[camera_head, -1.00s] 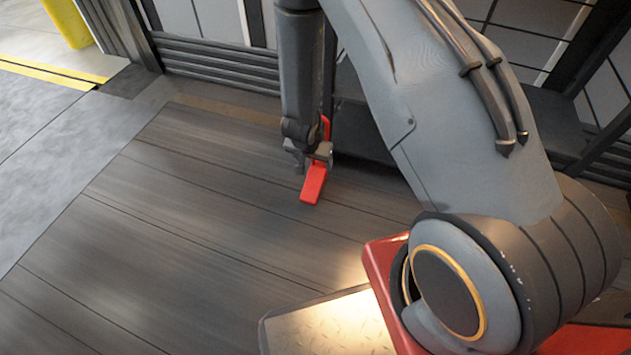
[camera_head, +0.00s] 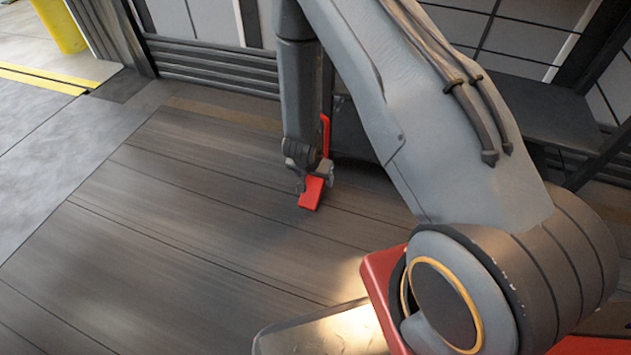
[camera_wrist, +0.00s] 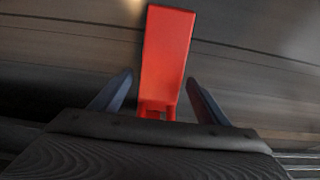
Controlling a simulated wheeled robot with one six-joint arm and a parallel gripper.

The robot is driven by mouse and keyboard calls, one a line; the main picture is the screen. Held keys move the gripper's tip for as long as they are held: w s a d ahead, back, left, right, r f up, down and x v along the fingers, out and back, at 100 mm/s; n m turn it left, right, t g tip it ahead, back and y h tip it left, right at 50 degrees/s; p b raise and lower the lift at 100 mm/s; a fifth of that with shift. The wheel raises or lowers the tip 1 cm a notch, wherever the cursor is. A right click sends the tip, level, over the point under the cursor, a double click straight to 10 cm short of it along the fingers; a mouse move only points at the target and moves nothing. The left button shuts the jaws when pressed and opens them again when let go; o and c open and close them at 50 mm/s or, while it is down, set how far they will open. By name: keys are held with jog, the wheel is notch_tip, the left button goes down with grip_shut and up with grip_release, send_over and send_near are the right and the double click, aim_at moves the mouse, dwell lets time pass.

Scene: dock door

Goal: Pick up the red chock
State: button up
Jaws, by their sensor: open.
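The red chock (camera_head: 312,193) lies on the dark plank floor beneath my gripper, with a thin red upright part showing behind my wrist. In the wrist view the red chock (camera_wrist: 166,50) runs up from between the fingers, and its lower end lies behind the gripper body. My gripper (camera_head: 313,180) is low over the chock. In the wrist view my gripper (camera_wrist: 158,85) is open, with one dark finger on each side of the chock and a visible gap to both. Part of the chock is hidden by my wrist in the head view.
A dark box-like ledge (camera_head: 362,130) stands right behind the chock. A ribbed wall panel (camera_head: 215,65) runs along the back. A yellow post (camera_head: 60,25) and a yellow floor line (camera_head: 40,80) are far left. The plank floor (camera_head: 180,220) to the left is clear.

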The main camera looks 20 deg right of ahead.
jog(key=shift+w+d+f, duration=0.1)
jog(key=shift+w+f, duration=0.1)
jog(key=shift+f, duration=0.3)
jog(key=c, duration=1.7)
jog(key=shift+r, duration=0.15)
jog(key=shift+c, duration=0.2)
